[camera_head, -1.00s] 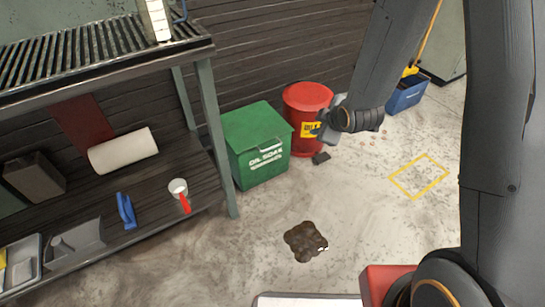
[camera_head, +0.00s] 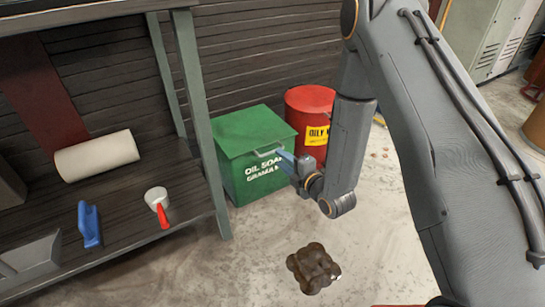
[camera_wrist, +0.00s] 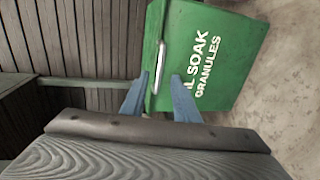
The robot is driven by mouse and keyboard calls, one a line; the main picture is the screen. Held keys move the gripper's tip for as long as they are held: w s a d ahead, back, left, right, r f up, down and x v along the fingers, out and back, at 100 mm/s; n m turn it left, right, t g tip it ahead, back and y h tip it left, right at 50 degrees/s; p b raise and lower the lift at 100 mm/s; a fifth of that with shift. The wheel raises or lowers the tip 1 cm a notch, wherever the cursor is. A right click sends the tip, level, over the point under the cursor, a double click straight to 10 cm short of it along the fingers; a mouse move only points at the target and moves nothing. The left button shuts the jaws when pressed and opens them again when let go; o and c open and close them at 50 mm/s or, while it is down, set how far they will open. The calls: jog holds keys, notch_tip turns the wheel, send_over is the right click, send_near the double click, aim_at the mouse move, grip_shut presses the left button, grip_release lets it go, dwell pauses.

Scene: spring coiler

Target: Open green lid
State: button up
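The green lid (camera_head: 248,128) lies shut on a green bin (camera_head: 262,186) with white "oil soak granules" lettering. A light metal handle (camera_head: 268,152) sits at the lid's front edge. My gripper (camera_head: 284,157) is in front of that handle, with its blue fingers pointing at it. In the wrist view, the gripper (camera_wrist: 160,88) is open with its fingers apart. The handle (camera_wrist: 159,66) shows between and just beyond the fingertips, and nothing is clamped. Whether a finger touches the handle I cannot tell.
A red "oily" waste can (camera_head: 309,105) stands right beside the bin. A shelf unit's post (camera_head: 197,120) is close on the left. A dark brown spill (camera_head: 313,267) lies on the floor in front. Pale floor to the right of the spill is clear.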

aim_at(273, 152)
jog(key=b+x, duration=0.3)
jog(key=x, duration=0.4)
grip_shut()
